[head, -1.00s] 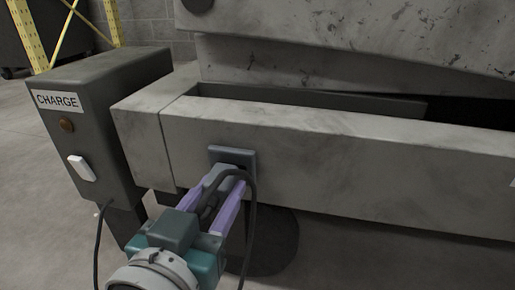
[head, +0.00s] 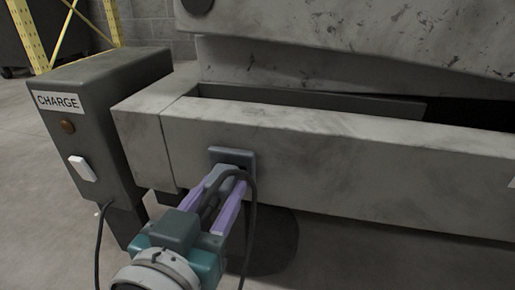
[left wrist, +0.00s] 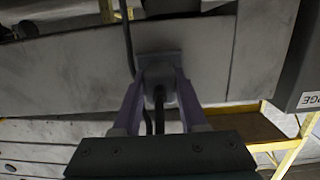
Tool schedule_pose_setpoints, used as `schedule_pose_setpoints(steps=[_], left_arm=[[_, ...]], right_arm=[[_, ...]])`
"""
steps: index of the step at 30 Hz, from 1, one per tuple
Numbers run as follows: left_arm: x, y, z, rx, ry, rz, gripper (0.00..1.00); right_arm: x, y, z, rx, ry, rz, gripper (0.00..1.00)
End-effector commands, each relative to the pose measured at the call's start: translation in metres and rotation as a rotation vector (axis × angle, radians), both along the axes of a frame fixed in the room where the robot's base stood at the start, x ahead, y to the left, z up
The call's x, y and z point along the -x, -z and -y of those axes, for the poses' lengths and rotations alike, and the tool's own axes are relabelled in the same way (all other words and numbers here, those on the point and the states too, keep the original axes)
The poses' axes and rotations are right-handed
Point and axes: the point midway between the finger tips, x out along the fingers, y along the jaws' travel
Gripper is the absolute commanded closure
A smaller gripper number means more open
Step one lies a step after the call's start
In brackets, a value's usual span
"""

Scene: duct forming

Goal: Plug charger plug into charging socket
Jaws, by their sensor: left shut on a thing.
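My left gripper (head: 231,184) is shut on the grey charger plug (head: 216,179), with a purple finger on either side of it. The plug's front end is up against the charging socket (head: 233,155), a dark square plate on the front face of the grey machine beam. How deep the plug sits is hidden by the fingers and the plug body. A black cable bends from the plug and hangs down. In the left wrist view the plug (left wrist: 158,92) lies between the fingers, in line with the socket plate (left wrist: 159,59). My right gripper does not show.
A dark charge box (head: 103,130) with a CHARGE label, a brown button and a white switch stands left of the beam (head: 340,165). Its cable drops to the floor. A yellow rack (head: 112,22) stands behind. Open floor lies at the left.

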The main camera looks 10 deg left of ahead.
Motion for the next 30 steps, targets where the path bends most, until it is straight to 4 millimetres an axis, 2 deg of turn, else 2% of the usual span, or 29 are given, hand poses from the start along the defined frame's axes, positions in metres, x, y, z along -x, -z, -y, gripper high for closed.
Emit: schedule_pose_setpoints(steps=[13,14,23,30], left_arm=[[-0.0094,-0.0007,0.0002,0.001,-0.001,0.001,1.0],[-0.0097,-0.0005,0.0002,0.001,-0.001,0.001,0.57],[-0.0092,-0.0002,0.0003,0.0,0.0,0.001,0.23],[-0.0087,0.0001,0.0003,0.0,0.0,0.0,0.23]], right_arm=[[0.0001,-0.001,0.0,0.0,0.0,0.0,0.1],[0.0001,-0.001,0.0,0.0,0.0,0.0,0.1],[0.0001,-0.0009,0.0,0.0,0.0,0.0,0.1],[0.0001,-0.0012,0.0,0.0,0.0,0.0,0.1]])
